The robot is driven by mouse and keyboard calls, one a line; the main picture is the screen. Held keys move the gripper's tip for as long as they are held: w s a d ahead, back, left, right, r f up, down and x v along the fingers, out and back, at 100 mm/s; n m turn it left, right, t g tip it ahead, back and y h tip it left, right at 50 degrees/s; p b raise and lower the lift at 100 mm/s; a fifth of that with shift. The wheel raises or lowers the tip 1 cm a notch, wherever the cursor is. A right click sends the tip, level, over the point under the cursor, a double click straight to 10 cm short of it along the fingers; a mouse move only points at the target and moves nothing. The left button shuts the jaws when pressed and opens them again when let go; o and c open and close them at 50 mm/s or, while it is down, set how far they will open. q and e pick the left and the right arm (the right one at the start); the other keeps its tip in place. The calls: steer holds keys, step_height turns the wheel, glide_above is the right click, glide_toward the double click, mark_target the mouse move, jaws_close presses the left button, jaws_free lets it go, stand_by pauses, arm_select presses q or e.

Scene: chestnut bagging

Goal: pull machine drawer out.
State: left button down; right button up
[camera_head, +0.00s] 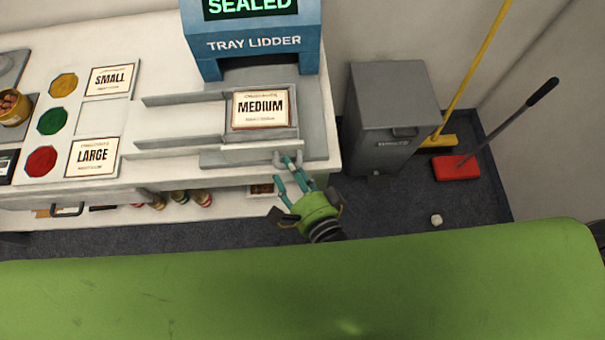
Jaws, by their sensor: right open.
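The blue tray lidder (253,42) stands at the back of the white counter, its display reading "SEALED". Its drawer (262,148) sticks out toward me at the front, with a grey handle (278,160) on its front face. A tray with a "MEDIUM" label (261,108) lies on top of the drawer area. My right gripper (288,172), green with teal fingers, is at the handle with its fingers open around or beside it; contact cannot be told. My left gripper is not in view.
"SMALL" (109,80) and "LARGE" (92,157) cards and coloured buttons lie on the counter (150,60) at left. A shelf below holds jars (180,197). A grey bin (388,110), a yellow broom (440,139) and a red dustpan (456,168) stand at right.

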steer(key=v, duration=1.1)
steer(key=shift+s+d, duration=0.2)
steer(key=shift+s, duration=0.1)
steer(key=s+d+f+n+g+h, duration=0.1)
steer(key=s+d+f+n+g, duration=0.15)
steer(key=f, duration=0.65)
steer(key=s+d+f+n+g+h, duration=0.15)
steer(key=f+n, duration=0.25)
steer(key=f, duration=0.5)
steer(key=s+d+f+n+g, duration=0.1)
steer(key=d+f+n+g, duration=0.2)
steer(key=f, duration=0.7)
steer(key=s+d+f+n+g+h, duration=0.3)
steer(key=s+d+f+n+g, duration=0.3)
steer(key=s+d+f, duration=0.4)
step_height(320, 180, down, 3)
steer(key=shift+d+r+n, duration=0.2)
steer(key=shift+d+n, duration=0.2)
steer(key=shift+n, duration=0.35)
steer(key=shift+h, duration=0.25)
